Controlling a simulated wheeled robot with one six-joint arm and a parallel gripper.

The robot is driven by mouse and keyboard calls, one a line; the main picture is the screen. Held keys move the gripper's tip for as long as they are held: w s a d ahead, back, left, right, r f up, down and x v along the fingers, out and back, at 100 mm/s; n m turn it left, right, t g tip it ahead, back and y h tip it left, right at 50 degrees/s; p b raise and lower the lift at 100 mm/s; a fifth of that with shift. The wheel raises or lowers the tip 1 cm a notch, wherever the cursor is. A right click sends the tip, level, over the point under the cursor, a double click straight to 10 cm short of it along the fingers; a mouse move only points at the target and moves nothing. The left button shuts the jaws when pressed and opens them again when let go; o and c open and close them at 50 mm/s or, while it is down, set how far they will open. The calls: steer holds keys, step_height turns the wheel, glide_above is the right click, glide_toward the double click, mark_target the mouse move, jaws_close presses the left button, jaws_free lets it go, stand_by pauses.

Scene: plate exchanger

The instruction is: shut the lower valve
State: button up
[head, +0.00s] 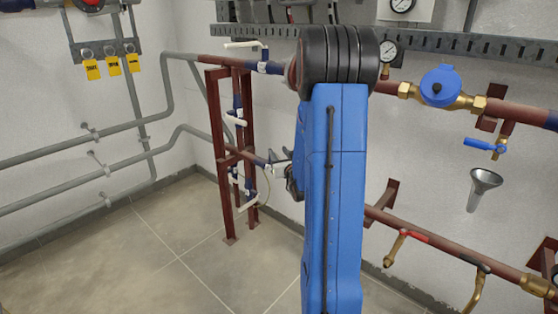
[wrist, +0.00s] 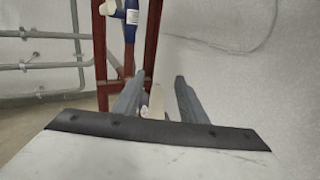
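A dark red frame (head: 215,140) stands left of my arm and carries blue-and-white pipe fittings. A white valve handle (head: 235,119) sits partway up it. Lower white fittings (head: 247,198) show near its foot; I cannot tell which way their handles are turned. My gripper (head: 274,158) is beside the frame, partly hidden by my arm. In the wrist view its two grey fingers (wrist: 158,98) stand apart. A pale, handle-like piece (wrist: 155,102) shows in the gap between them, with no clear contact. A blue fitting (wrist: 130,22) with a white end is above left.
Grey pipes (head: 80,147) run along the left wall. A dark red pipe (head: 440,243) with a red-handled valve (head: 406,236) runs low on the right. A blue meter (head: 440,86) and a funnel (head: 484,182) are above it. The tiled floor (head: 150,250) at left is clear.

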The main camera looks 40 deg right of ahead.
steer(key=shift+r, duration=3.2)
